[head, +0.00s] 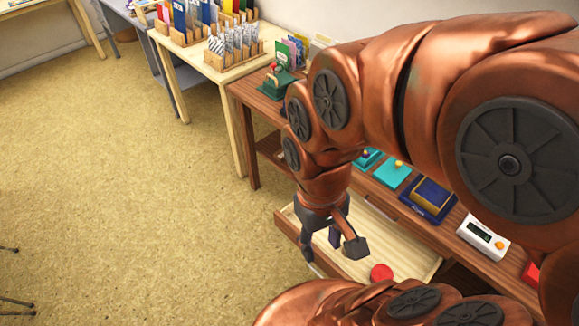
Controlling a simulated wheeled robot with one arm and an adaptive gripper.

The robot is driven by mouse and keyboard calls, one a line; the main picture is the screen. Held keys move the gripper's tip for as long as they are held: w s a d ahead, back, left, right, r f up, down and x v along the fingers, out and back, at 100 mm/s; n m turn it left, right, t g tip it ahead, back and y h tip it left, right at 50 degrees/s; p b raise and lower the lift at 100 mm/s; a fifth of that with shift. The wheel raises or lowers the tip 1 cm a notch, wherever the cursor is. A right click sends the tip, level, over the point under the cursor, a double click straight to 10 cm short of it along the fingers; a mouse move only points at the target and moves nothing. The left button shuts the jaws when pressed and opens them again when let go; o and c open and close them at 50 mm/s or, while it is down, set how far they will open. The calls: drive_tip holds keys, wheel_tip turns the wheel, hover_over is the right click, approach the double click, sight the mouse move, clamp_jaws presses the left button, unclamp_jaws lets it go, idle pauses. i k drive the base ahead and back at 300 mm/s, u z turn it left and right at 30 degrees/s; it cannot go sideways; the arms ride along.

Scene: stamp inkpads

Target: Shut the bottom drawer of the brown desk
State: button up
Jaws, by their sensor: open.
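The brown desk (241,92) runs from the upper middle to the lower right, partly hidden behind my arm. One drawer (405,238) with a pale wooden inside stands pulled out from it toward the left. Its brown front (288,228) is partly covered by my gripper, and its lower end is hidden by my arm. I cannot tell for sure which level this drawer is. My gripper (332,250) is open and empty, pointing down at the drawer's front end. Whether it touches the front is not clear. A round red thing (381,273) lies in the drawer.
A pale table (181,68) stands behind.

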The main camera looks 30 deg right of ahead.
sight(391, 245)
drive_tip(key=k, duration=0.9)
drive_tip(key=z, duration=0.25)
drive_tip(key=i, duration=0.45)
drive_tip(key=u, duration=1.85)
drive_tip(key=k, duration=0.35)
drive_tip(key=u, duration=0.1)
